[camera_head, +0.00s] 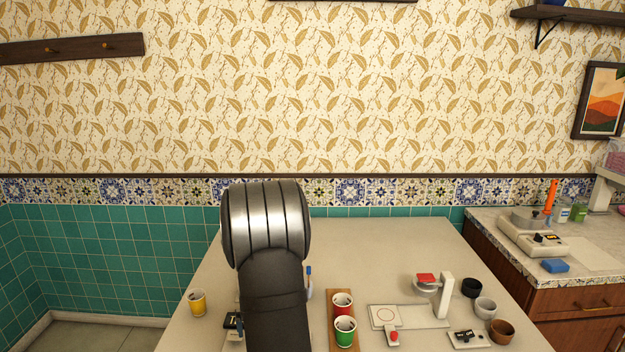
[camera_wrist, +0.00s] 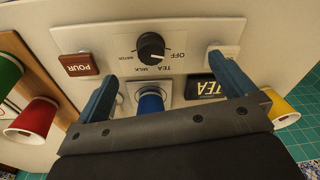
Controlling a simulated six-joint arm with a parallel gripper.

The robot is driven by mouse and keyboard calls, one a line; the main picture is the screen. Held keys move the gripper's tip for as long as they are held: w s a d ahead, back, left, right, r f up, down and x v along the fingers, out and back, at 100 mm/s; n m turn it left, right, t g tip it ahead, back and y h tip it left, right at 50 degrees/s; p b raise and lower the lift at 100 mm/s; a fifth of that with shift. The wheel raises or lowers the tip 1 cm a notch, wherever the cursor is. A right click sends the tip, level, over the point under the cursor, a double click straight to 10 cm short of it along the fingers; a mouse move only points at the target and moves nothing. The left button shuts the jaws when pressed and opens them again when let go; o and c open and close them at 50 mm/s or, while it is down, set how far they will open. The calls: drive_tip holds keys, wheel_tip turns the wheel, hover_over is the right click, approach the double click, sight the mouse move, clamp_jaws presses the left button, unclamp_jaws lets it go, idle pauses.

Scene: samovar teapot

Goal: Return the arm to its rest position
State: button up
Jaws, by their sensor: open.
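My gripper (camera_wrist: 165,70) shows in the wrist view with its two blue fingers spread apart and nothing held between them. It is in front of a white panel (camera_wrist: 205,45) with a black dial (camera_wrist: 151,46) marked OFF, TEA, MILK and WATER. A red-brown POUR plate (camera_wrist: 80,65) is on the panel's left. A blue cylindrical part (camera_wrist: 150,100) shows between the fingers, and I cannot tell its distance from them. In the head view my dark and silver arm stands over the table (camera_head: 400,240) and hides the gripper and most of the dispenser.
A yellow cup (camera_head: 198,302) stands left of my arm. A red cup (camera_head: 343,303) and a green cup (camera_head: 345,331) stand on a wooden board right of it. A white device (camera_head: 410,316) and several small bowls are further right. The table's back is clear.

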drive_tip(key=shift+s+d+f+n+g+h, duration=0.3)
drive_tip(key=shift+d+f+g+h, duration=0.1)
drive_tip(key=shift+f+g, duration=0.15)
drive_tip(key=shift+f, duration=1.1)
drive_tip(key=shift+c, duration=0.4)
